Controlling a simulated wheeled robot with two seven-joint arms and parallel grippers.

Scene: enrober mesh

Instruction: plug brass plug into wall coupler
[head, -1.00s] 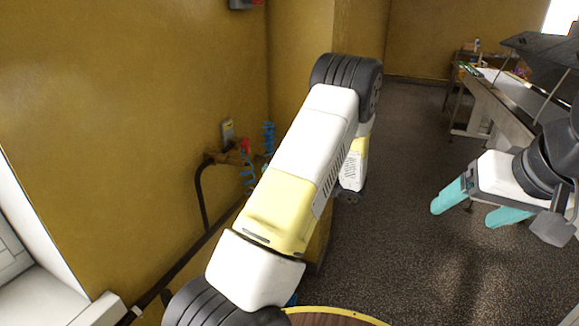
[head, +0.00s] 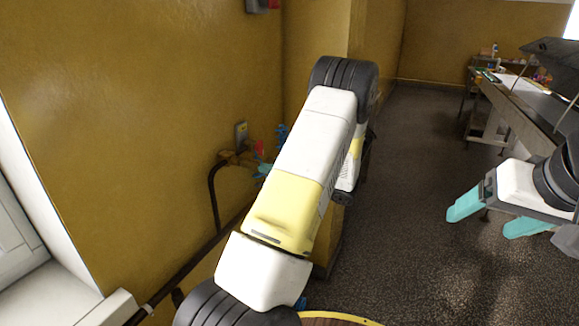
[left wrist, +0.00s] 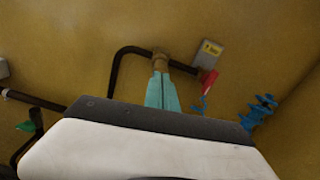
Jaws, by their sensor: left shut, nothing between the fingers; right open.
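A brass-coloured fitting, apparently the wall coupler (head: 230,157), sits at the end of a dark pipe on the yellow wall; it also shows in the left wrist view (left wrist: 160,61). My left gripper (head: 263,170) is shut and empty. In the left wrist view its teal fingers (left wrist: 161,92) point at the fitting, tips just below it or overlapping it; I cannot tell whether they touch. A red piece (left wrist: 208,82) and a blue coiled hose (left wrist: 262,110) are right of the fitting. I cannot make out a separate brass plug. My right gripper (head: 479,223) is open over the floor.
A grey box with a yellow label (left wrist: 207,52) is on the wall above the red piece. The dark pipe (head: 213,195) bends down the wall left of the fitting. My left arm hides the wall corner. A metal table (head: 510,110) stands at the back right. The middle floor is clear.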

